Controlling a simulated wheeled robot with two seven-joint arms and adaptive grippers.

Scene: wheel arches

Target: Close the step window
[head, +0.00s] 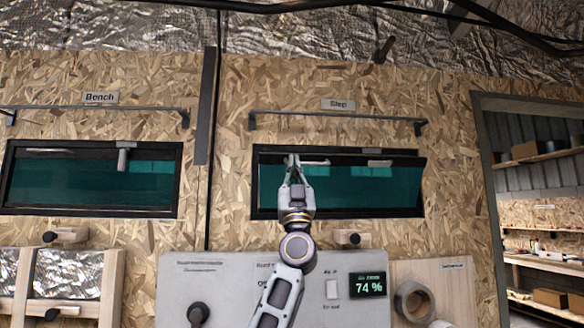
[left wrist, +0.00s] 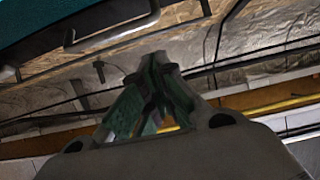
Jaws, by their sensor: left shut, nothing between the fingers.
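The step window (head: 340,190) is a dark-framed teal pane below the plate marked "Step" (head: 338,104) in the head view. Its pane leans out of the frame at the top, and its upper right corner juts past the frame. A pale bar handle (head: 316,162) and a small grey latch (head: 379,163) sit along its top edge. My left gripper (head: 293,161) is shut and empty, in front of the pane's upper left part by the handle. In the left wrist view the fingers (left wrist: 155,65) show below and right of the handle (left wrist: 112,27); contact is unclear. My right gripper is out of view.
A matching window (head: 90,180) under the "Bench" plate is at the left. A dark rail (head: 335,118) runs above the step window. Below are a grey control panel (head: 215,270) with a display reading 74 % and a tape roll (head: 413,300). A doorway opens at the right.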

